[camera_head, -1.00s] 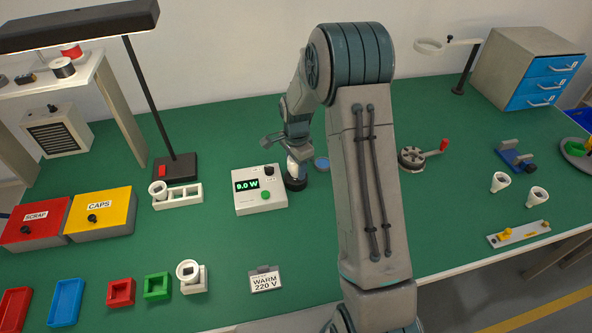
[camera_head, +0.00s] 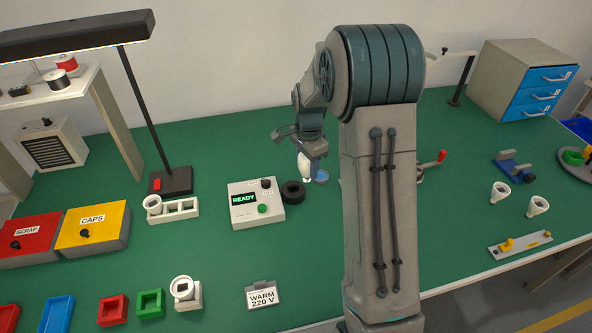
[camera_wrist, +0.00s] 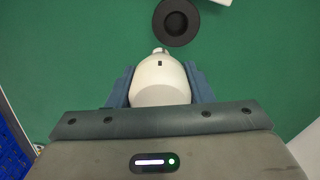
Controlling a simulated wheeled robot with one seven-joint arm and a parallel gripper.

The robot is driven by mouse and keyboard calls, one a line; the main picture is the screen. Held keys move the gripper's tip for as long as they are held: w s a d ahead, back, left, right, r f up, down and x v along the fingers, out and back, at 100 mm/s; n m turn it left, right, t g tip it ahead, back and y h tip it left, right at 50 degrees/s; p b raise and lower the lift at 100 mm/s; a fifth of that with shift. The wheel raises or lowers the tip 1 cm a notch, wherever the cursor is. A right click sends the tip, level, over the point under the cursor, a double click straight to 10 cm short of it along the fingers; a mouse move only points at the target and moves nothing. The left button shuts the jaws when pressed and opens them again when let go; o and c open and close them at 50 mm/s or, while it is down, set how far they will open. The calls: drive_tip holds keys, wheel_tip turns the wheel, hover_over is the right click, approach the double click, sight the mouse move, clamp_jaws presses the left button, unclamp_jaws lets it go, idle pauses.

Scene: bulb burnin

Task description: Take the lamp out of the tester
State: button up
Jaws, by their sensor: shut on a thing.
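The white lamp (camera_head: 305,166) hangs in my gripper (camera_head: 311,155), to the right of the tester's black socket. In the wrist view the lamp (camera_wrist: 160,82) sits between the two blue fingers of my gripper (camera_wrist: 160,85), which are shut on it. The lamp is clear of the black round socket (camera_head: 292,192), whose open hole shows in the wrist view (camera_wrist: 176,22). The tester (camera_head: 255,204) is a white box with a green button, and its display reads READY.
A WARM 220 V sign (camera_head: 262,295) stands in front of the tester. A white holder (camera_head: 172,209) and a black desk lamp (camera_head: 170,181) are at left. The green table is clear in front right of the socket.

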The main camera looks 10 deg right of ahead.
drive_tip(key=s+d+r+p, duration=0.2)
drive_tip(key=s+d+r, duration=0.1)
drive_tip(key=d+r, duration=0.4)
drive_tip(key=shift+r, duration=1.1)
